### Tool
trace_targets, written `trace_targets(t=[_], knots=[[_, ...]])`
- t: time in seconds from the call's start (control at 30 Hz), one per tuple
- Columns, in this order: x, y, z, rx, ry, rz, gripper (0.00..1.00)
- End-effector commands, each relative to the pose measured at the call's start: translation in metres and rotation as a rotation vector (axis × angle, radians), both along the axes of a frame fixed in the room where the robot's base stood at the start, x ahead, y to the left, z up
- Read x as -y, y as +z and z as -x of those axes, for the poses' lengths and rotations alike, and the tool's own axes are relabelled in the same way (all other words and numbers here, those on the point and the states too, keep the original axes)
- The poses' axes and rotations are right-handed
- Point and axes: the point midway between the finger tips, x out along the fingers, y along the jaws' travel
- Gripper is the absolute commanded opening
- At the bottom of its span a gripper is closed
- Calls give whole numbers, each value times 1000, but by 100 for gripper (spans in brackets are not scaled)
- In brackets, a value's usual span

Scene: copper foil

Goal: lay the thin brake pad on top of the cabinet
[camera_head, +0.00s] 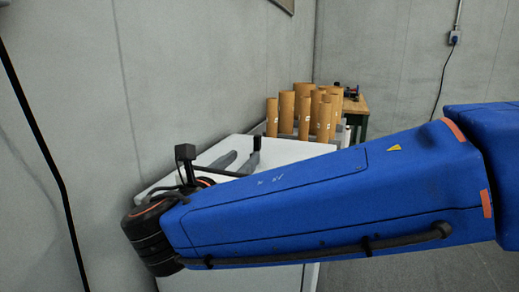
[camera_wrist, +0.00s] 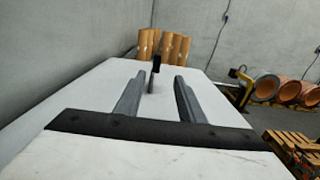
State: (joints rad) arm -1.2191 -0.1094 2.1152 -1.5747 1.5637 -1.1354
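The white cabinet (camera_head: 290,152) stands behind my arm, which hides part of its top. Its bare top (camera_wrist: 225,102) fills much of the wrist view. My gripper (camera_wrist: 160,76) is over the cabinet top, its two grey fingers wide apart and nothing clamped between them. It also shows in the head view (camera_head: 245,156). A small dark upright thing (camera_wrist: 156,62) stands near the fingertips, on or just above the cabinet top. It shows in the head view too (camera_head: 257,142). I cannot tell whether it is the brake pad; no other pad is visible.
Several brown cardboard tubes (camera_head: 303,112) stand beyond the cabinet. A wooden table (camera_head: 356,105) is behind them. In the wrist view, large copper-coloured rolls (camera_wrist: 266,87) and a wooden pallet (camera_wrist: 283,146) are at right. The grey wall is close on the left.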

Motion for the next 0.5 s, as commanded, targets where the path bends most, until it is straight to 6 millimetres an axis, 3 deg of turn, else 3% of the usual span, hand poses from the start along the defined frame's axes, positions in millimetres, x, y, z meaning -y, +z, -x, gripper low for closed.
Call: trace_targets(t=[0.5], knots=[[24,-1,-64,0,-4,0,36]])
